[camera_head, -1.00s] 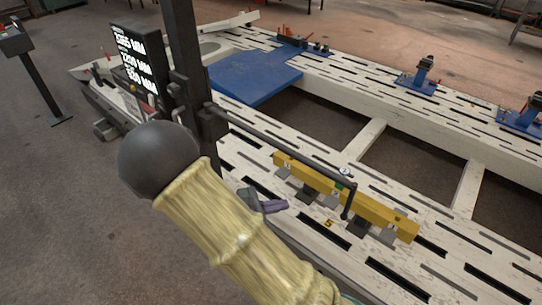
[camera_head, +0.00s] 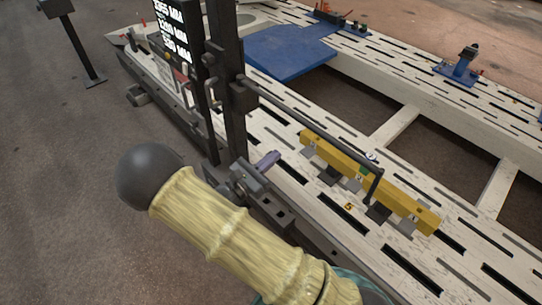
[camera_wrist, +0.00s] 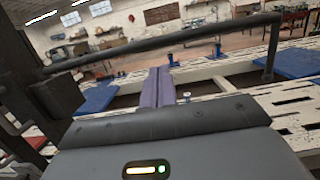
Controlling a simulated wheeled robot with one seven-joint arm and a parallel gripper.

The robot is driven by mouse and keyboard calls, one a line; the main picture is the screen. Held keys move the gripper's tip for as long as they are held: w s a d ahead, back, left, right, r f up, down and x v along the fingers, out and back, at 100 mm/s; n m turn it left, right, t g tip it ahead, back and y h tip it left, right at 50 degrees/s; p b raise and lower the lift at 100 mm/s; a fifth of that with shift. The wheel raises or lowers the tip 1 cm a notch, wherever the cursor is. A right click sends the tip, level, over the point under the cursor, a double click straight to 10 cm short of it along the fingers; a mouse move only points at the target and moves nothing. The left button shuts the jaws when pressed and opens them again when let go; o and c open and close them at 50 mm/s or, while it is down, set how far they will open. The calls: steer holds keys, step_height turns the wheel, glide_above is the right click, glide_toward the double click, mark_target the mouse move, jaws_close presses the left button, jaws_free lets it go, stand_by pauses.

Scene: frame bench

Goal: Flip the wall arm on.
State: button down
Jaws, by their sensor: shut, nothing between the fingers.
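A dark bar (camera_head: 310,122) runs out from a black upright post (camera_head: 226,80) and bends down at its far end; I take it for the wall arm, though I cannot be sure. It also crosses the upper part of the wrist view (camera_wrist: 165,42). My gripper (camera_head: 268,160) has purple fingers and is just right of the post, over the near bench rail. The purple fingers (camera_wrist: 157,85) lie together in the wrist view, with nothing between them. They point forward and appear below the bar in that picture, apart from it.
A yellow beam (camera_head: 365,180) lies on the white slotted bench (camera_head: 410,112), below the bar's bent end. A blue plate (camera_head: 290,55) and a blue clamp stand (camera_head: 462,65) are farther back. A screen (camera_head: 174,30) is left of the post. Open floor lies to the left.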

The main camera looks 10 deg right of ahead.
mark_target(307, 127)
steer(key=p+x, duration=0.3)
steer(key=x, duration=0.7)
steer(key=shift+r, duration=0.2)
steer(key=shift+w+d, duration=0.35)
steer(key=shift+d, duration=0.05)
steer(key=shift+w+d, duration=0.1)
